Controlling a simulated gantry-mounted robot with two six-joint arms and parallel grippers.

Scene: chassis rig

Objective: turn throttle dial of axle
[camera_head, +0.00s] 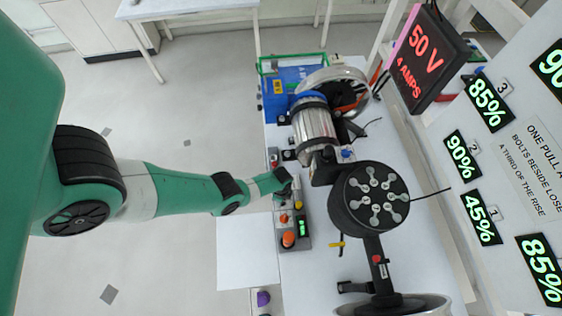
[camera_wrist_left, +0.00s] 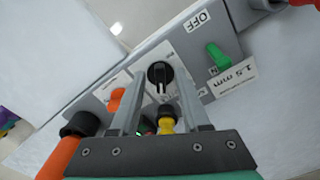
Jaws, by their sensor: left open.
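A black dial (camera_wrist_left: 160,73) with a pale pointer mark sits on the grey control panel (camera_wrist_left: 225,88) near an OFF label, in the left wrist view. My left gripper (camera_wrist_left: 162,82) is open, its two fingers reaching to either side of the dial; I cannot tell whether they touch it. In the head view my left gripper (camera_head: 284,180) hides the dial and covers the upper part of the panel (camera_head: 305,238). The axle assembly, with its silver motor (camera_head: 313,125) and round black hub (camera_head: 370,198), stands to the right of the gripper. My right gripper is not in view.
The panel carries a green toggle (camera_wrist_left: 217,57), an orange toggle (camera_wrist_left: 115,98) and a yellow knob (camera_wrist_left: 166,125) close to the fingers. A large orange knob (camera_head: 288,239) stands lower on it. A 50 V display (camera_head: 425,60) and percentage signs are at right.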

